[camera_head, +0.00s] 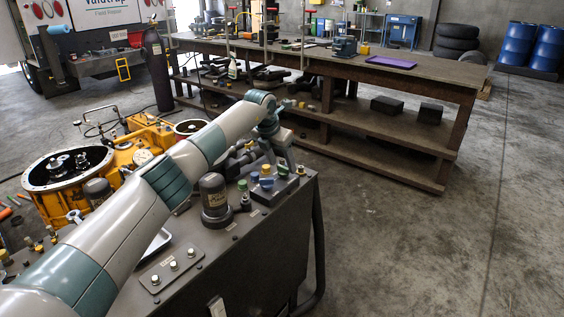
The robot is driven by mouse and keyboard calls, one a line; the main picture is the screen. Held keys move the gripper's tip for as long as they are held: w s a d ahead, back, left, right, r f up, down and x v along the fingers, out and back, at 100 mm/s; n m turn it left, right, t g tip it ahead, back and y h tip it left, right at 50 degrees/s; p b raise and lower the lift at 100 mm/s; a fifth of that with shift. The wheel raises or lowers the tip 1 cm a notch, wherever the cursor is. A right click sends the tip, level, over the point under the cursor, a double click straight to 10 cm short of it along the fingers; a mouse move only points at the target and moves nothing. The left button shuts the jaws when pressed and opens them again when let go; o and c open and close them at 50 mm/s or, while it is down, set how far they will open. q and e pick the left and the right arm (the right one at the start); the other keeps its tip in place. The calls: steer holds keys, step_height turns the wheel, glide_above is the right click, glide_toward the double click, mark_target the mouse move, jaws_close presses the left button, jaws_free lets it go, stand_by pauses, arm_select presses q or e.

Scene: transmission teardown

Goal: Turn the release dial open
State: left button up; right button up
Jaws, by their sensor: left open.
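My left arm reaches in from the lower left, and its gripper (287,164) points down over the far right corner of the grey cart (240,262). The gripper is open, and its fingers are small in this view. I cannot tell which part is the release dial, or whether the fingers touch anything. My right gripper is not in view.
A dark cylinder (214,196) stands on the cart left of the knobs. A yellow transmission housing (140,150) lies at the left, partly behind my arm. A long workbench (440,85) stands behind the cart. The floor (430,250) at the right is clear.

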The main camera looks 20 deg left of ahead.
arm_select(q)
steer(key=shift+w+f, duration=0.15)
steer(key=shift+f, duration=0.3)
steer(key=c, duration=1.1)
steer(key=shift+o, duration=0.3)
